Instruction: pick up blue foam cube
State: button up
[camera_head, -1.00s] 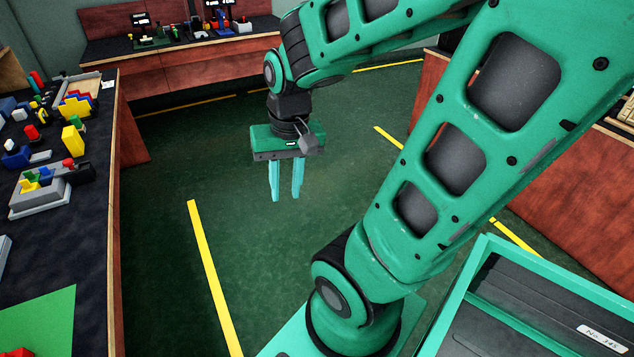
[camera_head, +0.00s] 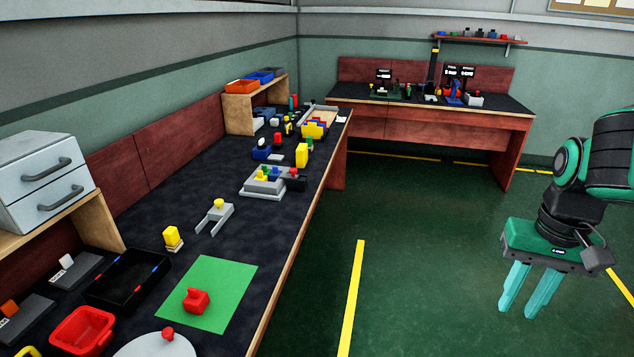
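My gripper (camera_head: 518,308) hangs at the right of the head view, pointing down over the green floor. Its two pale teal fingers are apart with nothing visible between them. It is well clear of both benches. I cannot pick out a blue foam cube for certain. A small blue object (camera_head: 261,154) stands on the left bench, and other small blue pieces lie further back there, but they are too small to identify as foam.
The long left bench (camera_head: 140,222) holds a green mat (camera_head: 240,275), a red bin (camera_head: 82,331), a black tray (camera_head: 118,297) and grey drawers (camera_head: 40,170). A second bench (camera_head: 420,125) stands at the back. The floor (camera_head: 410,250) between is open, with yellow lines.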

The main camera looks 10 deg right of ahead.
aim_at(275, 173)
jog(key=z, duration=0.7)
jog(key=i, duration=2.05)
jog(key=u, duration=0.7)
